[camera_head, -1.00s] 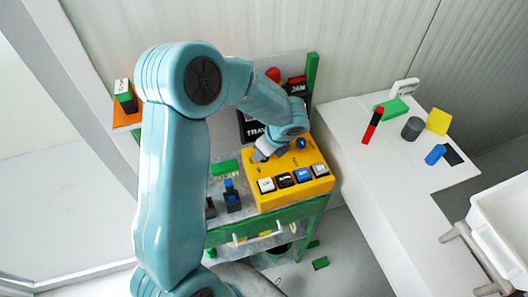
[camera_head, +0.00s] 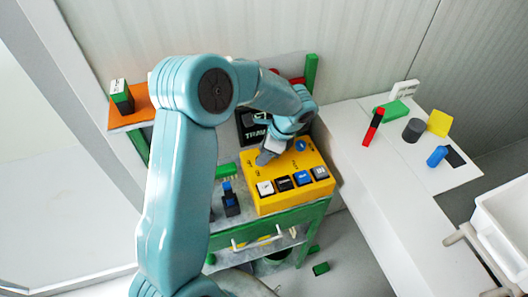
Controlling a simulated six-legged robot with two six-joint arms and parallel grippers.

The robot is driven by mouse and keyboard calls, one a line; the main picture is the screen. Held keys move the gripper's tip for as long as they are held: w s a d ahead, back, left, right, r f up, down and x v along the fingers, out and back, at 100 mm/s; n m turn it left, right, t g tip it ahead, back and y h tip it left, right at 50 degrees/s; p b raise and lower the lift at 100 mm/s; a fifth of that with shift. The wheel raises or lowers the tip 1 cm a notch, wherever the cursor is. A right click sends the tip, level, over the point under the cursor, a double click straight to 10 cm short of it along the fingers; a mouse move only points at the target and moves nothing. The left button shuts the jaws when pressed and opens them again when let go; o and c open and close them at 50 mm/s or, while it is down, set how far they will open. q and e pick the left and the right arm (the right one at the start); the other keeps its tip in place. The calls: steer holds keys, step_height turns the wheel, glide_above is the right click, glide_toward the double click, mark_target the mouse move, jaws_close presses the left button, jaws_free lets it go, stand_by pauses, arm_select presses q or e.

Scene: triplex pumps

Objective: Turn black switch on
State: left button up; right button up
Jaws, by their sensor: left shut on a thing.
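A yellow control box (camera_head: 312,162) sits on the green-framed bench. Along its front edge are a white switch (camera_head: 265,188), a black switch (camera_head: 284,183), a blue switch (camera_head: 302,178) and a grey-white switch (camera_head: 320,172). A round blue knob (camera_head: 300,145) is at its back. My left gripper (camera_head: 264,158) is at the box's back left part, behind the black switch and apart from it. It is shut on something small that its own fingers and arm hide. My right gripper is out of view.
A black and blue device (camera_head: 230,200) and a green block (camera_head: 226,170) are left of the box. A white table (camera_head: 372,170) at the right holds a grey cylinder (camera_head: 413,130), a blue cylinder (camera_head: 437,156) and a red-black stick (camera_head: 373,127). An orange shelf (camera_head: 135,118) is at the left.

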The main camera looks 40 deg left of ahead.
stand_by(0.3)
arm_select(q)
steer(key=o, duration=1.1)
steer(key=shift+c, duration=0.2)
